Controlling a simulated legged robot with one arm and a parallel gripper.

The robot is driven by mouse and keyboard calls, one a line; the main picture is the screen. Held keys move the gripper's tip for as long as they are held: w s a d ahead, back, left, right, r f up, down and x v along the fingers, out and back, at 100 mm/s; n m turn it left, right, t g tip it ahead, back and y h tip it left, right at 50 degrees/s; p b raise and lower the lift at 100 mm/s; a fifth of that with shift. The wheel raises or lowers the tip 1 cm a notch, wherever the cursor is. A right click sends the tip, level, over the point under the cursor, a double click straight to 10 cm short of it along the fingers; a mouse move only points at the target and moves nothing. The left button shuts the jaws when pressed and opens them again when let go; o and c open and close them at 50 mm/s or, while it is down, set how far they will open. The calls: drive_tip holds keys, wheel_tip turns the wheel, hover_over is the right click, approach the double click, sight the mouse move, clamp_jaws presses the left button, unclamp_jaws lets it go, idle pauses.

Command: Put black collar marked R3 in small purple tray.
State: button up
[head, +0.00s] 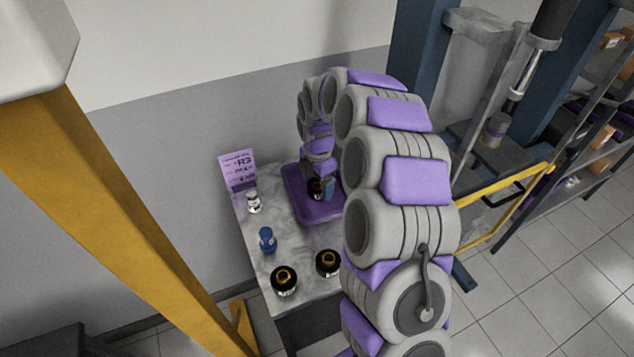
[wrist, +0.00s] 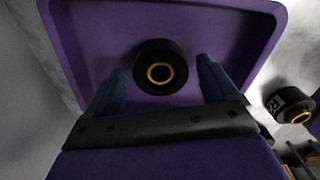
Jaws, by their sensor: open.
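The small purple tray (head: 293,203) lies on the marble-topped table and fills most of the wrist view (wrist: 230,30). A black collar with a gold-coloured bore (wrist: 160,68) sits on the tray floor; no marking on it is readable. My gripper (wrist: 158,80) is over the tray with its blue fingers spread, one on each side of this collar and apart from it. In the head view my gripper (head: 321,188) partly hides this collar. A second black collar (wrist: 290,105) lies outside the tray, with partial white lettering that I cannot fully read.
Two black collars (head: 284,281) (head: 328,263) stand at the table's near end. A blue part (head: 267,240) and a small white-and-dark part (head: 253,202) stand left of the tray. A yellow post (head: 130,220) rises at left.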

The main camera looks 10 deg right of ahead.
sight(318, 185)
wheel_tip(318, 185, up, 11)
drive_tip(key=p, duration=0.3)
drive_tip(key=s+a+r+m, duration=0.2)
drive_tip(key=s+r+m, duration=0.3)
drive_tip(key=s, duration=0.4)
drive_tip(key=s+d+m+g, duration=0.1)
drive_tip(key=s+d+m, duration=0.1)
drive_tip(key=s+m, duration=1.5)
drive_tip(key=s, duration=1.5)
drive_tip(key=shift+r+g, duration=0.4)
drive_tip(key=shift+w, duration=0.1)
